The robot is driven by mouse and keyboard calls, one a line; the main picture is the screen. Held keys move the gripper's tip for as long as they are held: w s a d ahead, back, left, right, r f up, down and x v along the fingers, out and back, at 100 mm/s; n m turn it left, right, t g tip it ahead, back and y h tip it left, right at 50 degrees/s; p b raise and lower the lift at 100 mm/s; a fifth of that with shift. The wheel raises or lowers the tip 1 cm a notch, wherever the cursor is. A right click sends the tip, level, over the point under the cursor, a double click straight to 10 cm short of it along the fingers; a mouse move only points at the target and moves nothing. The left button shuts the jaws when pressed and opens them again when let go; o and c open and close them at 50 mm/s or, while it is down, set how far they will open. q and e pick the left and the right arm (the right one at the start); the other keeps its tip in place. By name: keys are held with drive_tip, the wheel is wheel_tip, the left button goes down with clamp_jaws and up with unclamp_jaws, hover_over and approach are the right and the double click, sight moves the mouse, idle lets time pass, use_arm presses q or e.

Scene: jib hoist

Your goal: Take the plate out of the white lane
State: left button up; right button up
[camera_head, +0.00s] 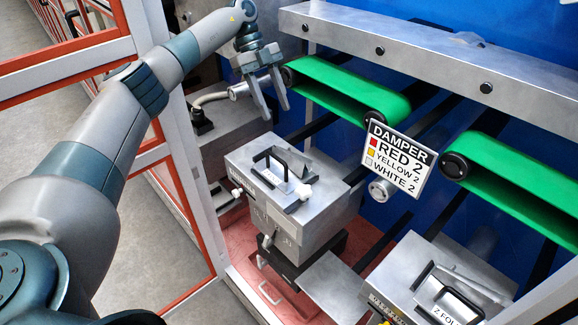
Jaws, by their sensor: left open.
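My left gripper (277,111) is open and empty, fingers pointing down, above and behind the left grey metal box (325,208). That box carries a black handle (280,160) and a tilted grey metal piece on top. A flat grey plate-like surface (337,287) lies between the left box and the right box (405,292); I cannot tell whether it is loose. A sign (397,162) reads DAMPER, RED 2, YELLOW 2, WHITE 2, with red, yellow and white squares. I cannot tell which part is the white lane, or which plate belongs to it. My right gripper is not in view.
Two green belts (340,84) and (525,186) run behind the boxes, under a long grey beam (430,50). A red-and-white frame (178,190) stands left of the boxes, near my left arm. Bare floor (150,250) shows beyond it.

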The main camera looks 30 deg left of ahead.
use_arm(q)
drive_tip(key=b, duration=0.6)
hover_over(291, 153)
drive_tip(key=w+a, duration=0.1)
drive_tip(key=a, duration=0.2)
wheel_tip(291, 153, down, 8)
drive_tip(key=shift+w+r, duration=0.1)
drive_tip(key=shift+r, duration=0.1)
drive_tip(key=shift+d+f+b, duration=0.4)
drive_tip(key=shift+d+f, duration=0.05)
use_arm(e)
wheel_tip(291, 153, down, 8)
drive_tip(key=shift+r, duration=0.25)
use_arm(q)
drive_tip(key=shift+s+f, duration=0.1)
drive_tip(key=shift+s, duration=0.1)
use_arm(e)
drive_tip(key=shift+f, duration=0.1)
